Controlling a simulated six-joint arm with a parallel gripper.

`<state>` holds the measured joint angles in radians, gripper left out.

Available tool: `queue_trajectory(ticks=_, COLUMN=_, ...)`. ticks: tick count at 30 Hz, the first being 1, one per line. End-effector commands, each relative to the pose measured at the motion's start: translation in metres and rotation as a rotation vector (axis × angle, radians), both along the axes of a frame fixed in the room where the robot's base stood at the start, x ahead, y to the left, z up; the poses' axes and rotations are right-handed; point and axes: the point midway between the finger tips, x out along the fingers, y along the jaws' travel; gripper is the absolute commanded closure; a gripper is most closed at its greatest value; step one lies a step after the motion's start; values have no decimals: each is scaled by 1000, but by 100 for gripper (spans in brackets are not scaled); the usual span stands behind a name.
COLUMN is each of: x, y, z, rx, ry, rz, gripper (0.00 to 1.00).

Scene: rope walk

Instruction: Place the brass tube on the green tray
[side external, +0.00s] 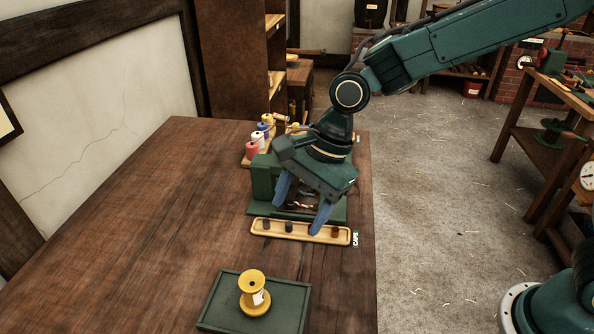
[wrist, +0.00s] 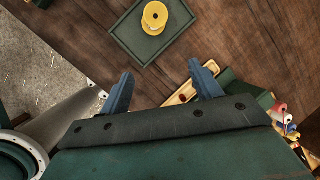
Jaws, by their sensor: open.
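The green tray (side external: 222,303) lies near the front of the table in the side view, and at the top of the wrist view (wrist: 128,42). A yellow spool (side external: 254,298) stands upright on it; it also shows in the wrist view (wrist: 155,16). My gripper (side external: 297,217) is open, its blue fingers spread above the long wooden caps tray, away from the green tray. It also shows in the wrist view (wrist: 163,83), with nothing seen between the fingertips. I cannot make out a brass tube in either view; my gripper hides part of the area behind it.
The caps tray (side external: 272,234) holds several small dark pieces. A green fixture (side external: 265,180) stands behind it, partly hidden by my gripper. Several coloured thread spools (side external: 256,140) stand further back. The table's left side is clear; its right edge (side external: 374,270) drops to the floor.

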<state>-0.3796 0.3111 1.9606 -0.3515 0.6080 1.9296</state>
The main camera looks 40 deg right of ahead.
Motion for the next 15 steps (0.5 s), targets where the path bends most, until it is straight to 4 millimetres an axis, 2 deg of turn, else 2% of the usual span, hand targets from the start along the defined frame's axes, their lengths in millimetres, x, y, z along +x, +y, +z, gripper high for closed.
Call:
queue_trajectory(ticks=1, x=-3, y=-12, z=12, rx=-12, ry=-39, rz=37, gripper=36)
queue_trajectory(ticks=6, x=-18, y=-52, z=44, rx=-76, ry=-165, rz=194, gripper=36)
queue_trajectory(ticks=15, x=-58, y=-117, z=86, rx=-222, ry=-348, rz=471, gripper=36)
